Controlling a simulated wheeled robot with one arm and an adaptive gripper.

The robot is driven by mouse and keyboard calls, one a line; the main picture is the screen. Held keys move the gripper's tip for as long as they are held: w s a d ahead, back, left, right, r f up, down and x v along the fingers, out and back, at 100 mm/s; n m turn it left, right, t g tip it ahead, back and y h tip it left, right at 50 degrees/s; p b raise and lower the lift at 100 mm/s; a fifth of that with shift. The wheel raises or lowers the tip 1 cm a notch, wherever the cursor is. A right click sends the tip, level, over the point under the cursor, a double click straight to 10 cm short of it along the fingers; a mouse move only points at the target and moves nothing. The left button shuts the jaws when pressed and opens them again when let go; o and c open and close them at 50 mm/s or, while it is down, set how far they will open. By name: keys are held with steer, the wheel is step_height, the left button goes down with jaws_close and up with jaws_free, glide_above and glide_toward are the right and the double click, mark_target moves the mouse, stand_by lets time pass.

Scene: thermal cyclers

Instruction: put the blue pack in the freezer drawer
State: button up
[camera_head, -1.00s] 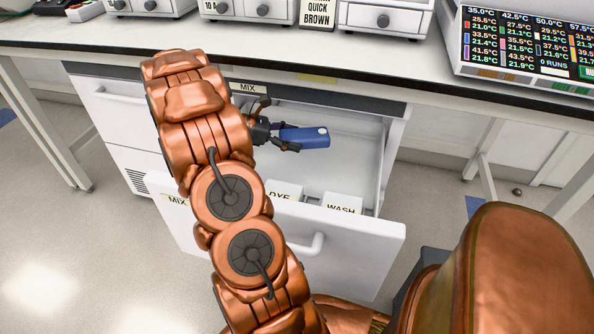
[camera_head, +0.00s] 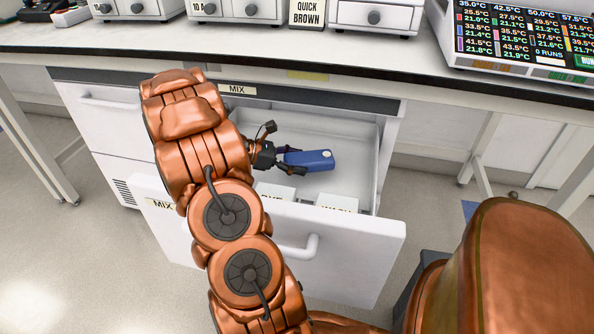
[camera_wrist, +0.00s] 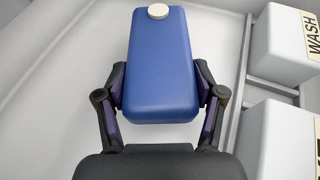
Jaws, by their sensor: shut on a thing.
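The blue pack (camera_head: 309,160) is a rounded blue block with a white cap at its far end in the wrist view (camera_wrist: 160,62). My gripper (camera_head: 288,161) is shut on its near end, with one finger on each side in the wrist view (camera_wrist: 161,88). The freezer drawer (camera_head: 352,234) is pulled open below the counter. The pack is over or within the open drawer, above its pale floor; I cannot tell whether it touches the floor. My arm hides the drawer's left part.
Two white boxes stand at the drawer's front, one labelled WASH (camera_head: 336,203) and one partly hidden (camera_head: 277,193). The drawer's right back is clear. The counter edge (camera_head: 330,73) runs above the drawer. A temperature display (camera_head: 525,35) stands on the counter at right.

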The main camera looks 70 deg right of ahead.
steer(key=shift+f+b, duration=0.3)
steer(key=shift+f, duration=1.25)
steer(key=shift+f, duration=0.1)
steer(key=o, duration=1.4)
steer(key=shift+o, duration=0.2)
steer(key=p+v, duration=0.2)
steer(key=v, duration=1)
steer(key=shift+p, duration=0.35)
